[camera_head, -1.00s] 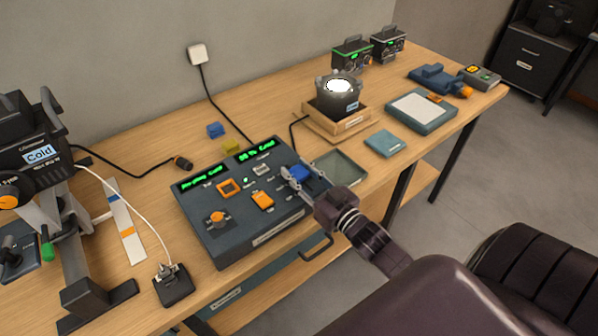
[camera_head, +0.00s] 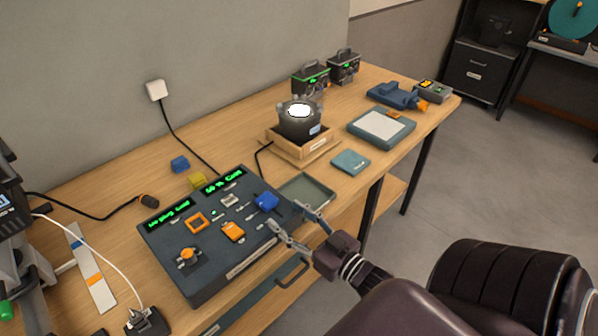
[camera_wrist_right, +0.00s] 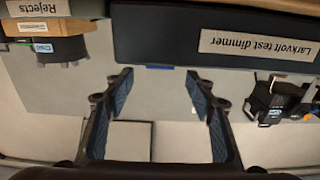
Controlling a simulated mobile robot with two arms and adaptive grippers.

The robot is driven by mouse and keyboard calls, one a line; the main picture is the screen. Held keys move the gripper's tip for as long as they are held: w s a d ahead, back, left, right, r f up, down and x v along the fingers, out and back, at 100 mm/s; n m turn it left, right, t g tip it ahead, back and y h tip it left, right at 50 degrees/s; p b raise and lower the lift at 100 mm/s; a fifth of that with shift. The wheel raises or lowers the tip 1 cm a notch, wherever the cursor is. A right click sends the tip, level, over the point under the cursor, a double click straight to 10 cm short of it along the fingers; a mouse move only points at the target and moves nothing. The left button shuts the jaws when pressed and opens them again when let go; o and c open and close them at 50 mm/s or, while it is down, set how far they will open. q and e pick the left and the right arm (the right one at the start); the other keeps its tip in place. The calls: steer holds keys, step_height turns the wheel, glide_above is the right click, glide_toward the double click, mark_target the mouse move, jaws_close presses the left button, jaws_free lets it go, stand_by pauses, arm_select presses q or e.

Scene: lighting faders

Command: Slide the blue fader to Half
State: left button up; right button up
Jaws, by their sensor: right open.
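The dark control panel (camera_head: 222,252) stands on the wooden bench. The blue fader (camera_head: 267,201) has its knob near the panel's right edge. An orange fader knob (camera_head: 233,231) and an orange rotary knob (camera_head: 187,256) are to its left. Two green displays (camera_head: 223,182) are lit; their text is too small to read surely. My right gripper (camera_head: 286,216) is open and empty, beside the panel's front right edge and apart from the blue knob. In the right wrist view its fingers (camera_wrist_right: 160,78) are spread before the panel's labelled front (camera_wrist_right: 255,45). My left gripper is out of view.
A shallow grey-green tray (camera_head: 306,190) lies right of the panel. A lamp on a wooden box (camera_head: 300,148) stands behind it. Blue (camera_head: 180,163) and yellow (camera_head: 197,180) blocks lie behind the panel. A handle sits below the bench front.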

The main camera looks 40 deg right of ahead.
steer(key=s, duration=0.3)
steer(key=shift+s+d, duration=0.15)
steer(key=shift+s, duration=0.05)
stand_by(0.5)
